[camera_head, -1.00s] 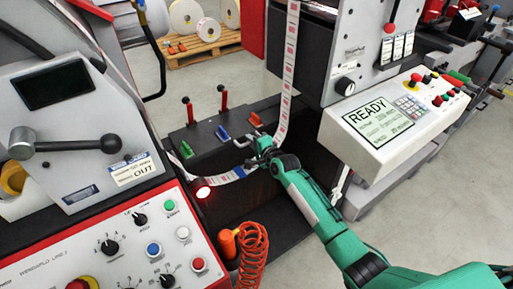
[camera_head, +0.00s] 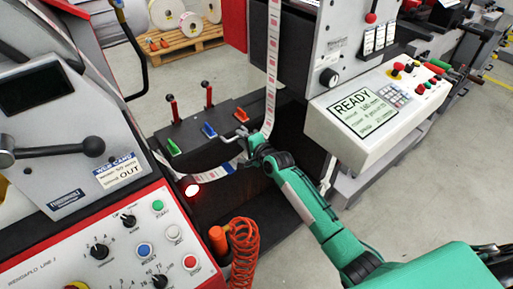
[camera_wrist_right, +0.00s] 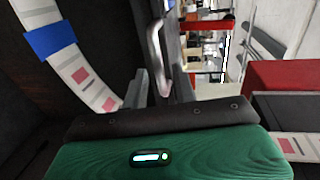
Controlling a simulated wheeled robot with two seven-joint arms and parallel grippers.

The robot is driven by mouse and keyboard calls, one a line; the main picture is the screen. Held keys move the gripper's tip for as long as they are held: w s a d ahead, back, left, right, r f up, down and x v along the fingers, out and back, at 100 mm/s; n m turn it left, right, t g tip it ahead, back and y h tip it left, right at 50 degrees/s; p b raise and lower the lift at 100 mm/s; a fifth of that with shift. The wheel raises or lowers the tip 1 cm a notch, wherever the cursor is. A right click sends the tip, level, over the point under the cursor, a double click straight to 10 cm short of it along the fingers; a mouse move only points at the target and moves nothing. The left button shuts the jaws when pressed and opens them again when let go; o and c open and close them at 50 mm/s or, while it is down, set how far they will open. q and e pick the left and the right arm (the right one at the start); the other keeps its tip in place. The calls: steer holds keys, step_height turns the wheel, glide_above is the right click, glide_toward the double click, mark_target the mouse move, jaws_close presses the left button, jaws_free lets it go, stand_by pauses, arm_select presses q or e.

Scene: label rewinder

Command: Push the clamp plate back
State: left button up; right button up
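A dark splice unit (camera_head: 190,135) stands in the middle of the head view, with green, blue and orange handles along its top. A bent silver handle (camera_head: 235,136) sticks out at its right end. I cannot tell for certain which part is the clamp plate. My right gripper (camera_head: 249,147) is beside this silver handle, at the front of the unit. In the right wrist view, a silver bar (camera_wrist_right: 156,48) runs down between the two grey fingers (camera_wrist_right: 163,88), which stand apart. Contact with the bar cannot be told. My left gripper is not in view.
A label web (camera_head: 271,70) comes down and curves past my right gripper, with a blue patch (camera_head: 229,168) on it. Two red-handled levers (camera_head: 208,95) stand behind. A READY console (camera_head: 385,110) is at right, a red-framed control panel (camera_head: 120,240) at left, an orange coiled hose (camera_head: 243,250) in front.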

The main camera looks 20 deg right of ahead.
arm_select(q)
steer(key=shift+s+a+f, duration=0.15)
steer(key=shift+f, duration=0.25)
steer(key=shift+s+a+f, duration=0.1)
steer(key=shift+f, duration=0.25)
arm_select(e)
steer(key=v, duration=1)
steer(key=shift+s, duration=0.25)
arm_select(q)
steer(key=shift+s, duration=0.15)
arm_select(e)
steer(key=shift+r, duration=0.1)
